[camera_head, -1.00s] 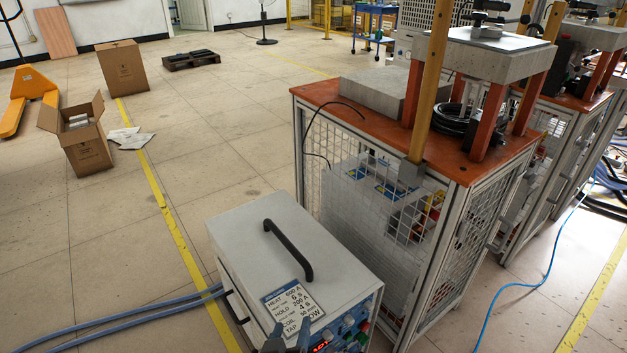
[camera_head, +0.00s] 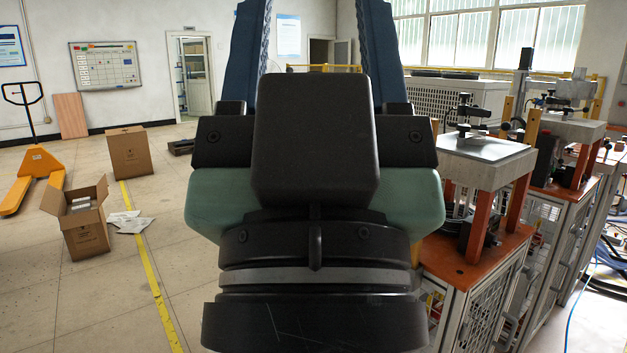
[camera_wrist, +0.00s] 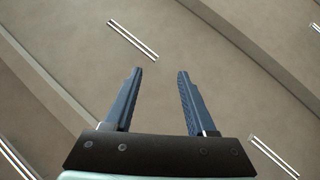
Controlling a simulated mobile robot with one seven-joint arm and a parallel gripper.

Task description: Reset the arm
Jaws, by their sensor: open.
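My gripper (camera_head: 315,25) fills the middle of the head view, close to the camera and raised, with its two blue fingers pointing up and spread apart. In the wrist view my gripper (camera_wrist: 160,75) is open, with nothing between its fingers. Behind the fingers the wrist view shows a grey-brown ceiling with beams and strip lights (camera_wrist: 132,40). The induction heater box is not visible in the head view now; my gripper and wrist cover much of the middle.
Orange-topped machine frames (camera_head: 470,262) stand at the right. An open cardboard box (camera_head: 85,235), a closed carton (camera_head: 129,153) and a yellow pallet truck (camera_head: 35,165) are at the left.

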